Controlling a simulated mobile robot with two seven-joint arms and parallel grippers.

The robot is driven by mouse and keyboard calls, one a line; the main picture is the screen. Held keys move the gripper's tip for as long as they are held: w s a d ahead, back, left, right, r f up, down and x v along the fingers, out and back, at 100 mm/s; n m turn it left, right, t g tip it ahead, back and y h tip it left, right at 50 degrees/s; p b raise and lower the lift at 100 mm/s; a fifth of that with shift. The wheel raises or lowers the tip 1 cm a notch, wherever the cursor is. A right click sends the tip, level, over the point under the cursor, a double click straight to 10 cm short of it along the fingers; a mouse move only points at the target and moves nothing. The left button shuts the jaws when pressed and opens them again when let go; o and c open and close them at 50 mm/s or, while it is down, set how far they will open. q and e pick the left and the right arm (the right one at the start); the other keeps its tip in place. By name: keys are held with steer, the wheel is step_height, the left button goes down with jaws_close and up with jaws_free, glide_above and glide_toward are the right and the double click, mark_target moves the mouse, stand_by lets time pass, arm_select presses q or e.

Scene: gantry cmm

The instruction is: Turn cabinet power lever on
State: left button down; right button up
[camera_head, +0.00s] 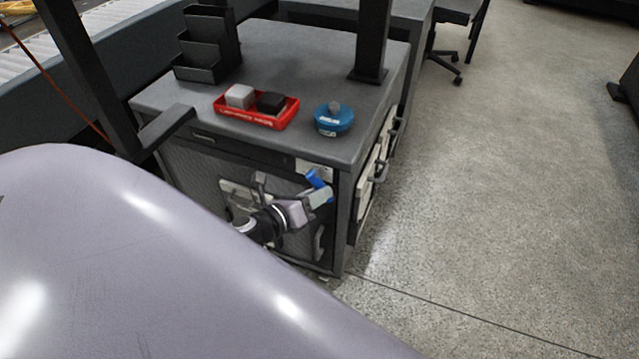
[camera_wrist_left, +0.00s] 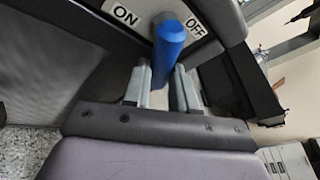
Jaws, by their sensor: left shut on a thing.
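The blue power lever (camera_head: 316,178) is on the upper right of the front face of the grey cabinet (camera_head: 270,50). In the left wrist view the lever (camera_wrist_left: 168,45) stands between the ON label (camera_wrist_left: 126,15) and the OFF label (camera_wrist_left: 195,27), its tip closer to OFF. My left gripper (camera_head: 321,195) is at the lever. In the wrist view its two fingers (camera_wrist_left: 160,88) are on either side of the lever's lower part, shut on it. My right gripper is not in view.
On the cabinet top are a red tray (camera_head: 285,119) with a light block and a dark block, a blue round container (camera_head: 334,120) and a black stepped organizer (camera_head: 202,62). A dark post (camera_head: 372,40) rises there. The floor at right (camera_head: 520,180) is clear.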

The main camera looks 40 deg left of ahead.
arm_select(q)
steer(key=shift+s+a+f+m+g+y+p, duration=0.1)
steer(key=shift+a+m+g+y+p, duration=0.3)
steer(key=shift+m+p, duration=0.6)
steer(key=shift+s+a+f+m+g+y+p, duration=0.15)
steer(key=shift+a+m+y+p, duration=0.35)
steer(key=shift+p, duration=0.75)
steer(key=shift+a+r+m+g+y+p, duration=0.15)
steer(key=shift+m+g+y+p, duration=0.3)
steer(key=shift+m+p, duration=0.6)
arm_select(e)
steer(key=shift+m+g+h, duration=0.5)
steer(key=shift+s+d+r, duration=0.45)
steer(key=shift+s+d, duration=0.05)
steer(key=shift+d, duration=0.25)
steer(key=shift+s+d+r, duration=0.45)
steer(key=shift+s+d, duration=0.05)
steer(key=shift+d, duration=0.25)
arm_select(q)
steer(key=shift+a+f+y, duration=0.1)
steer(key=shift+f+y, duration=0.05)
steer(key=shift+y, duration=0.1)
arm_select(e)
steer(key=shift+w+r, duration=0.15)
arm_select(q)
steer(key=c, duration=0.9)
jaws_free()
